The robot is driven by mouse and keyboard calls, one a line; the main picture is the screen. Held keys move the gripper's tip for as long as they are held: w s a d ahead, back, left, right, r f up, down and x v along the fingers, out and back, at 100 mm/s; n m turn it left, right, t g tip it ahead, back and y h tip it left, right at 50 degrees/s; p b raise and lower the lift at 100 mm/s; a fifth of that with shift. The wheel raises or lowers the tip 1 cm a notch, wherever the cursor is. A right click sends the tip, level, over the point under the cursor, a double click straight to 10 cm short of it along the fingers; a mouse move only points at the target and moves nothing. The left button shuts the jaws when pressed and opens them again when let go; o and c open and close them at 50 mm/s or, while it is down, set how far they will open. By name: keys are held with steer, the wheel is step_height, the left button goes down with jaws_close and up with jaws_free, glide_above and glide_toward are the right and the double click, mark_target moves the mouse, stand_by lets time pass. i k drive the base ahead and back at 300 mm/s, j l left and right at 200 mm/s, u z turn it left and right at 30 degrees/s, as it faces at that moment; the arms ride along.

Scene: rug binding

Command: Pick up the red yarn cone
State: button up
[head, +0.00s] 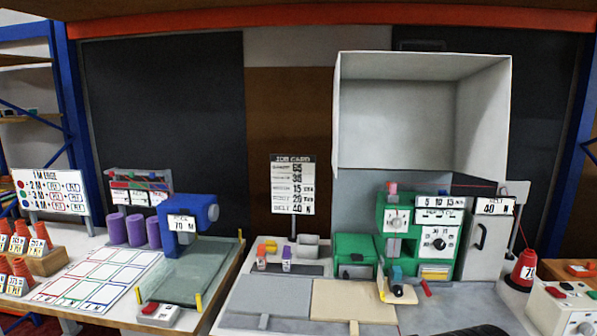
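A red cone (524,270) with a white number label stands at the right, beside the grey cabinet. Several orange-red cones with number labels stand at the far left, some on a wooden block (48,262) and some lower in front of it. I cannot tell from this view which of these are wound with yarn. My gripper is not in view.
A green machine (395,222) and a green box (354,254) stand at the centre right under a large white hood (421,66). A blue machine (190,222), purple cylinders (135,230) and a gridded sheet (92,281) are on the left table. A control box (560,308) is at front right.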

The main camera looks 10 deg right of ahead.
mark_target(524, 274)
steer(key=k+l+z, duration=0.1)
steer(key=k+l, duration=0.15)
steer(key=l, duration=1.05)
steer(key=k+l+z, duration=0.15)
steer(key=l, duration=1.15)
steer(key=k+l+z, duration=0.1)
steer(key=l, duration=1.25)
steer(key=k+l+z, duration=0.15)
steer(key=l, duration=1.2)
